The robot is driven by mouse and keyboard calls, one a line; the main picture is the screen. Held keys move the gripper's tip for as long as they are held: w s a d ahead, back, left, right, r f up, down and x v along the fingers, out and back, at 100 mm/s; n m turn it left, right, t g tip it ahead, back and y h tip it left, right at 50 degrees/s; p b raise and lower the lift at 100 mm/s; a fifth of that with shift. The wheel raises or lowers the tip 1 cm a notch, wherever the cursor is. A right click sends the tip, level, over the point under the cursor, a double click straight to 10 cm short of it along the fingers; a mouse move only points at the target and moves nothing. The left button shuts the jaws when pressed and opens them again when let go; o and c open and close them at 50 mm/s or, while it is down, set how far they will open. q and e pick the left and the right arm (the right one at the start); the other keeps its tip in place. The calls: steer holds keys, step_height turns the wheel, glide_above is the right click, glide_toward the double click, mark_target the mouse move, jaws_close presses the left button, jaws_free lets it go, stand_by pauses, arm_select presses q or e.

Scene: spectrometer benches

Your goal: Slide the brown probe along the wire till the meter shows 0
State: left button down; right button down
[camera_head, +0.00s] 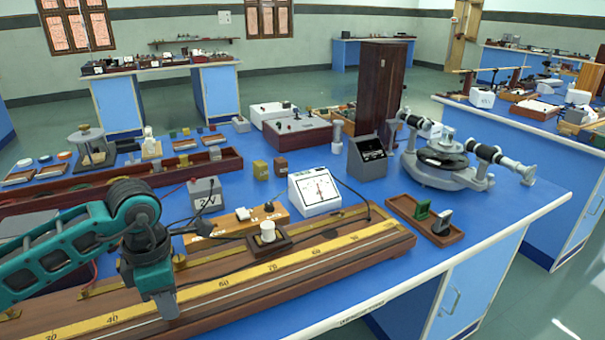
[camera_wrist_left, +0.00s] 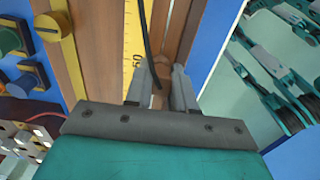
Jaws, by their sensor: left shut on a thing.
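The long wooden wire board carries a yellow scale (camera_head: 272,267) along the bench's front edge. My left gripper (camera_head: 165,303) is low over this board, between the 40 and 60 marks. In the left wrist view its fingers (camera_wrist_left: 160,88) are close together above the board beside the scale. A black lead (camera_wrist_left: 147,45) runs down between them. My right gripper is out of view.
A dark block with a white knob (camera_head: 268,231) stands on the board right of my gripper. A grey 2 V box (camera_head: 206,194) and a wooden key bar are behind. A brown tray (camera_head: 425,219) lies right. The bench's front edge is close to the board.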

arm_select(q)
steer(key=shift+s+f, duration=0.15)
steer(key=shift+f, duration=0.1)
steer(key=c, duration=0.9)
jaws_free()
steer(key=shift+r, duration=0.1)
steer(key=shift+r, duration=0.1)
